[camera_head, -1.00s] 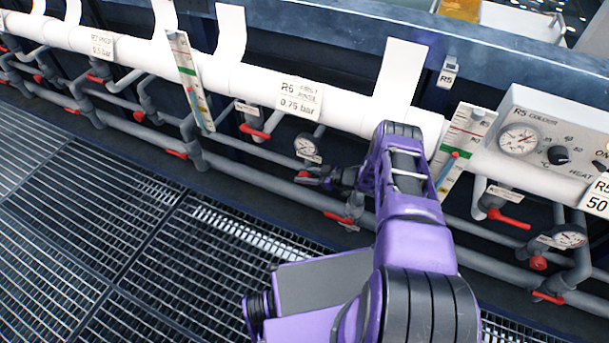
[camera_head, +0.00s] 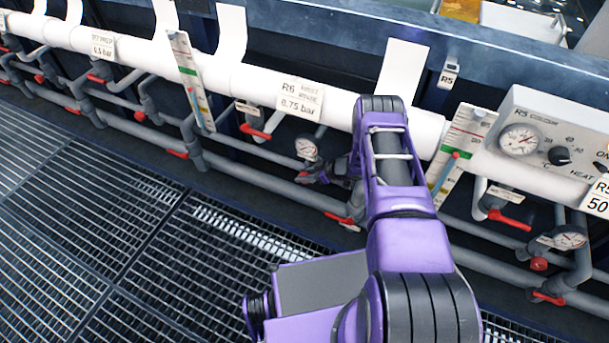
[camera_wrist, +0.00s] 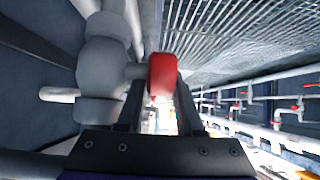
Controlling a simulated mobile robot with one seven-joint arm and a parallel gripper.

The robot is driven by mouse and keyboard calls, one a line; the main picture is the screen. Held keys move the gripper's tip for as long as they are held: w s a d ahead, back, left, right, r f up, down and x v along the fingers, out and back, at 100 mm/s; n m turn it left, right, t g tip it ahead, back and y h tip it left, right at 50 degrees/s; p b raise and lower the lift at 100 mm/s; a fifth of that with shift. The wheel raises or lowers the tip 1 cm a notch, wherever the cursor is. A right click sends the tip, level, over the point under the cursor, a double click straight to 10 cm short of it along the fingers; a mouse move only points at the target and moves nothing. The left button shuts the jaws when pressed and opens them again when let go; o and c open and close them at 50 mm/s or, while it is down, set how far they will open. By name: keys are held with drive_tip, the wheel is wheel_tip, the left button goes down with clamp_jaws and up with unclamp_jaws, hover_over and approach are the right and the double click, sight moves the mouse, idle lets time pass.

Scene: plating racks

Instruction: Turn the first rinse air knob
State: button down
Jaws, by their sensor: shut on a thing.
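The red knob (camera_wrist: 162,75) sits between my two fingers in the wrist view, on a short stem out of a grey pipe fitting (camera_wrist: 104,68). My gripper (camera_wrist: 162,100) is shut on it. In the head view my gripper (camera_head: 312,175) is at the grey pipework just below a round pressure gauge (camera_head: 306,148). There the knob is mostly hidden by the gripper. A white sign (camera_head: 300,98) reading R6 first rinse, 0.75 bar, is on the white pipe above.
A red lever (camera_head: 256,131) is up and left of my gripper, and another red lever (camera_head: 342,218) is below right. A white pipe (camera_head: 265,85) runs above. The R5 control box (camera_head: 550,140) is at the right. Grating floor (camera_head: 90,230) is clear at the left.

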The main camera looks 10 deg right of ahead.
drive_tip(key=c, duration=0.8)
unclamp_jaws()
drive_tip(key=shift+c, duration=0.2)
drive_tip(key=shift+d+r, duration=0.15)
drive_tip(key=s+d, duration=0.7)
drive_tip(key=d, duration=0.3)
drive_tip(key=shift+s+r+p, duration=0.25)
drive_tip(key=shift+s+p, duration=0.05)
drive_tip(key=shift+p, duration=0.05)
drive_tip(key=shift+d, duration=0.1)
